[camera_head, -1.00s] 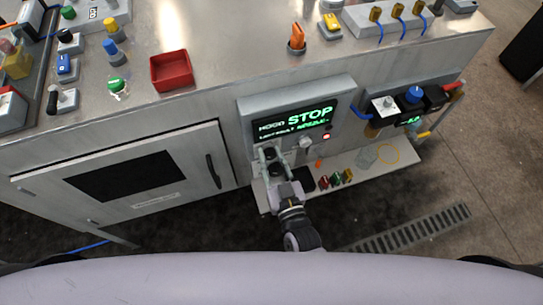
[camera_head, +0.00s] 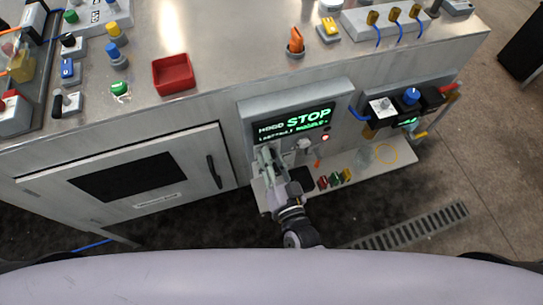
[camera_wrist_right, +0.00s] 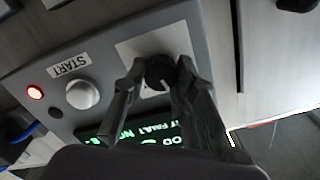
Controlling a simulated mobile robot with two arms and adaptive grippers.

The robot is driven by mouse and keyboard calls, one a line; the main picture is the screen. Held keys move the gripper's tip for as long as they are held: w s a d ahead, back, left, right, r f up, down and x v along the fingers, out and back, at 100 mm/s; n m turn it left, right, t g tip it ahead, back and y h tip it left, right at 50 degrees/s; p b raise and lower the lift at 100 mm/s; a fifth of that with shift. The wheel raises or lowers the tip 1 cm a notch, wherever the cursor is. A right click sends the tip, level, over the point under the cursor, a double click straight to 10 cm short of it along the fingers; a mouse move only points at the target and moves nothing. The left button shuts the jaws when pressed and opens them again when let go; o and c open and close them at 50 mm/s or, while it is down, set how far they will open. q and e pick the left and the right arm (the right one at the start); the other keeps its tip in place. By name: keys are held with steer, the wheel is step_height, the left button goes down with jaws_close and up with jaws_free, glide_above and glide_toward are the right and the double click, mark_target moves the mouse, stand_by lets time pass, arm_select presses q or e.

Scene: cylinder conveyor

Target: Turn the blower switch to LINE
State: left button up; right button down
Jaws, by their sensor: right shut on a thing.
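A black rotary knob (camera_wrist_right: 160,72) with a white pointer mark sits on a pale plate on the grey control panel (camera_head: 298,94). No blower or LINE lettering can be read there. My right gripper (camera_wrist_right: 158,80) is shut on this knob, one finger on each side. In the head view my right gripper (camera_head: 267,160) is at the panel's lower left, and its fingers hide the knob. My left gripper is not in view.
The panel display (camera_head: 305,119) reads STOP in green. A pale START button (camera_wrist_right: 82,94) and a lit red lamp (camera_wrist_right: 35,92) are beside the knob. Below, a shelf (camera_head: 398,166) holds small coloured parts (camera_head: 335,179). A red tray (camera_head: 173,74) lies on the worktop.

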steer(key=shift+m, duration=1.2)
steer(key=c, duration=1.3)
jaws_free()
steer(key=shift+s, duration=0.1)
steer(key=v, duration=1.2)
